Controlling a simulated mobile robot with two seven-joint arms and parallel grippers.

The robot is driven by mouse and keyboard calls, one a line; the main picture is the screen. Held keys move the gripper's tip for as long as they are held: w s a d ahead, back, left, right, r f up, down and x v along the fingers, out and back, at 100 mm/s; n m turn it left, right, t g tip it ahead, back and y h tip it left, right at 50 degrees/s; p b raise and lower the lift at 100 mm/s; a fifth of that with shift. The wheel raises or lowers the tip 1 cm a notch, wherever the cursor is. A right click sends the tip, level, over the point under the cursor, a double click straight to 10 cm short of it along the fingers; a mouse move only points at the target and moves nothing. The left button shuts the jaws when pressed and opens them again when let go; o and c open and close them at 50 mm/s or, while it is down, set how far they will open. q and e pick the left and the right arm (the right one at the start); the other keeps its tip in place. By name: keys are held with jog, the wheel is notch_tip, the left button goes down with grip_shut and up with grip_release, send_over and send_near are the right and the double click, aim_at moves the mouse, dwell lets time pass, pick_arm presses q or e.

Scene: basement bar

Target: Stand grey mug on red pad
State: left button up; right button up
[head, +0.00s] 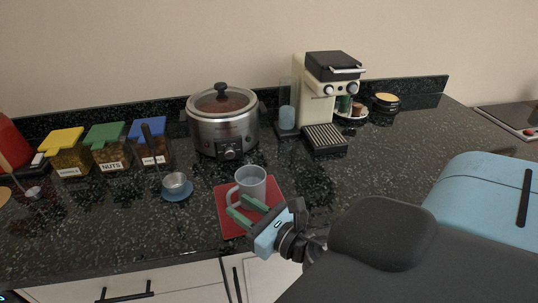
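The grey mug (253,181) is upright over the red pad (229,226), its handle toward the left. It appears to stand on the pad; its base is partly hidden by my gripper. My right gripper (235,205), with green fingers, is just in front of the mug. Its two fingers are apart with a gap between them, and I see nothing clearly held. Whether a finger touches the mug or its handle cannot be told. My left gripper is not in view.
A metal cup (175,182) on a blue coaster (177,196) is left of the pad. A slow cooker (222,130) and a coffee machine (331,90) stand behind. Lidded jars (112,154) line the left. The counter (370,160) right of the mug is clear.

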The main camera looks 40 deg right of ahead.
jog(key=s, duration=0.8)
jog(key=shift+d, duration=0.45)
dwell(0.3)
